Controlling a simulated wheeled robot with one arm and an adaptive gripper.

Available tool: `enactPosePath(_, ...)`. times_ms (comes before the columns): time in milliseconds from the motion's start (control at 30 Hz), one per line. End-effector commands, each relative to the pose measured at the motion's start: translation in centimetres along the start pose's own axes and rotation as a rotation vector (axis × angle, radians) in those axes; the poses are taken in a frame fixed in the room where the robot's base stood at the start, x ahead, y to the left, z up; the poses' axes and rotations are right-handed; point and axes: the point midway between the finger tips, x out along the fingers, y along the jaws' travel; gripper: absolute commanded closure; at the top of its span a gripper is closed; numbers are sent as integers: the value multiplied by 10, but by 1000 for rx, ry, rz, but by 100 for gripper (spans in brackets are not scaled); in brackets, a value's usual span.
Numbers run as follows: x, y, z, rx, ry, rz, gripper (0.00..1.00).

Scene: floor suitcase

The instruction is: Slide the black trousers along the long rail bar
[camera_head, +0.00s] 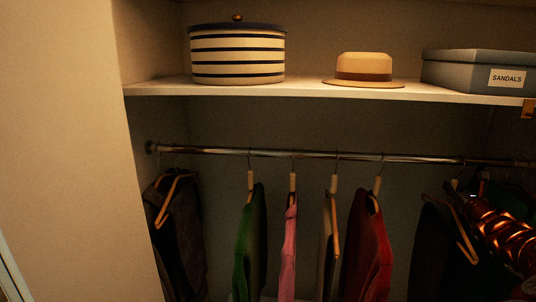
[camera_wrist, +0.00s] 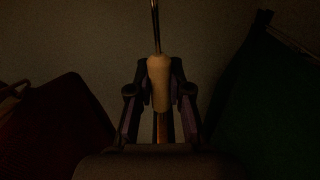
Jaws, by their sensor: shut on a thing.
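My gripper (camera_wrist: 160,88) is shut on the pale neck of a hanger (camera_wrist: 155,32) in the wrist view, with its metal hook rising above the fingers. The garment below that neck is hidden by my gripper. The long rail bar (camera_head: 220,151) runs across the closet under the shelf in the head view. A black garment (camera_head: 428,255) hangs at the right near my arm, on a tilted wooden hanger (camera_head: 462,236); I cannot tell surely whether it is the trousers. Another dark garment (camera_head: 183,240) hangs at the rail's left end. My fingertips are unclear in the head view.
Green (camera_head: 248,240), pink (camera_head: 289,245), beige (camera_head: 326,250) and red (camera_head: 368,245) garments hang between the dark ones. Bare rail shows between them. The shelf (camera_head: 300,91) above holds a striped round box (camera_head: 238,57), a straw hat (camera_head: 363,68) and a sandals box (camera_head: 470,70).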

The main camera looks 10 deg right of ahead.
Motion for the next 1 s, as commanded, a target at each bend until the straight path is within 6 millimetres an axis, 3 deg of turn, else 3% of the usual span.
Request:
enactPosePath(567, 0, -10, 0, -1, 0, -1, 100)
enactPosePath(1000, 0, -32, 0, -2, 2, -1, 100)
